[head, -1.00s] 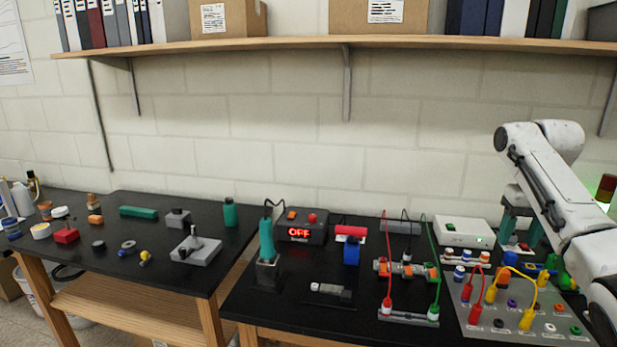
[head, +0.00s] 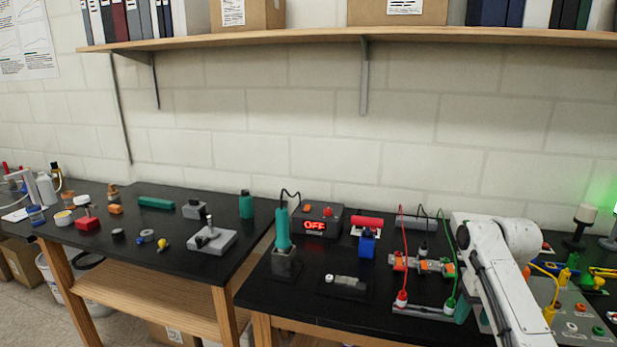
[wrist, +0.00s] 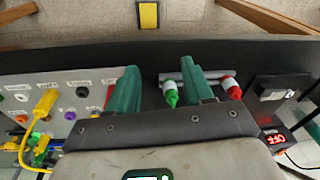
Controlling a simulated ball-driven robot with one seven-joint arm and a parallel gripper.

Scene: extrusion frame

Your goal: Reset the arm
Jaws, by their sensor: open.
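Close by stand the red and green test leads (head: 402,255), the orange-ended fixture (head: 422,265), the blue block (head: 366,243), the soldering-style teal tool (head: 282,230) and the OFF display box (head: 318,226). Yellow leads (wrist: 42,108) rise from the panel. A wooden shelf (head: 300,40) runs above.

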